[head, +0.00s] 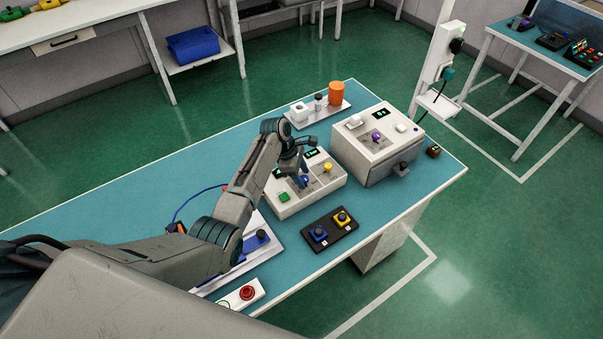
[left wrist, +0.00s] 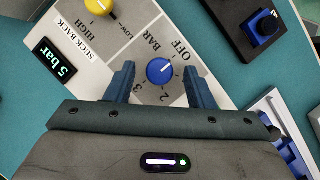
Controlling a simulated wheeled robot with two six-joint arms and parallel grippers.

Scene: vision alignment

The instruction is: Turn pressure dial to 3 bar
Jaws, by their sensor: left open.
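The blue pressure dial (left wrist: 161,71) sits on a white and grey panel (left wrist: 215,45) marked BAR, OFF, 2 and 3. Its white pointer line lies slanted across its top. A small display (left wrist: 61,63) appears to read 5 bar. My left gripper (left wrist: 160,80) is open, with one finger on each side of the dial; gaps show between the fingers and the dial. In the head view the left gripper (head: 300,170) is over the white control box (head: 290,205), at the blue dial (head: 304,181). My right gripper is not in view.
A yellow knob (left wrist: 100,4) is on the same panel. A black pad (head: 330,236) with blue and yellow knobs stands in front. A larger white box (head: 385,150) with a purple knob stands to the right. A red button box (head: 242,294) is near the front edge.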

